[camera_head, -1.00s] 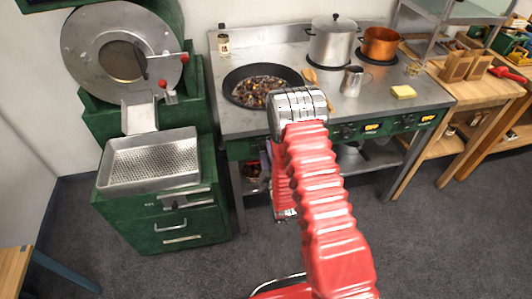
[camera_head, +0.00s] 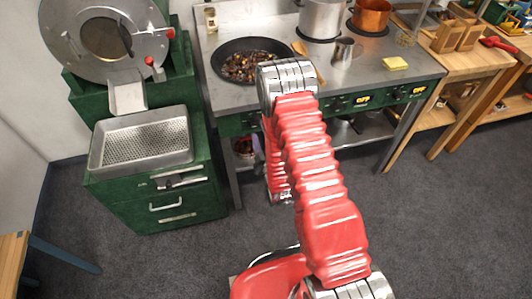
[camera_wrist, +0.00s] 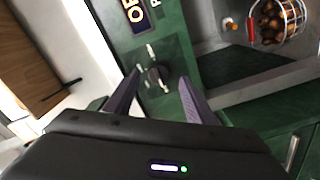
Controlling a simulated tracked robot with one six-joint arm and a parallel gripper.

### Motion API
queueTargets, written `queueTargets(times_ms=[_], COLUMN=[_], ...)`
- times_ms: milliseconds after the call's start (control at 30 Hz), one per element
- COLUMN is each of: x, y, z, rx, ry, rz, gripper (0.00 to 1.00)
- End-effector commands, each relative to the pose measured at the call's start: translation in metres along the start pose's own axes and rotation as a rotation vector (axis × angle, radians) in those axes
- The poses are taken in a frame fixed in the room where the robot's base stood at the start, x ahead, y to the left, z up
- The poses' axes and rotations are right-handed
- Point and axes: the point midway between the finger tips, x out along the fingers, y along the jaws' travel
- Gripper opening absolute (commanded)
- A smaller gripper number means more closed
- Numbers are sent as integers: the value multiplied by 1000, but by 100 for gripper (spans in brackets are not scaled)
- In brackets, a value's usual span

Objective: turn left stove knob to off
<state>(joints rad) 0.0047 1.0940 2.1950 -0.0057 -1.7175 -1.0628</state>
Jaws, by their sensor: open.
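The left stove knob (camera_wrist: 157,74) is a small black knob on the green front panel (camera_wrist: 180,42) of the stove in the wrist view. In the head view my red arm hides the gripper and this part of the panel. The stove (camera_head: 365,72) shows there with other knobs and lit displays to the right.
A black pan (camera_head: 217,68) of chestnuts, steel pot (camera_head: 322,18), copper pot (camera_head: 371,16), small jug (camera_head: 343,50) and yellow sponge (camera_head: 394,63) stand on the stove. A green roaster cabinet (camera_head: 160,205) with a perforated tray (camera_head: 98,160) is close on the left. Grey floor is clear on the right.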

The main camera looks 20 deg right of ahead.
Motion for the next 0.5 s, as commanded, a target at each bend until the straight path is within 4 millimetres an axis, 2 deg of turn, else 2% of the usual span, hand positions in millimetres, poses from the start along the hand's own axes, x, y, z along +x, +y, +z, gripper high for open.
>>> queueTargets(times_ms=[500], x=[-89], y=[-2], z=[1], rx=[0], ry=[-1], rz=[-5], gripper=[50])
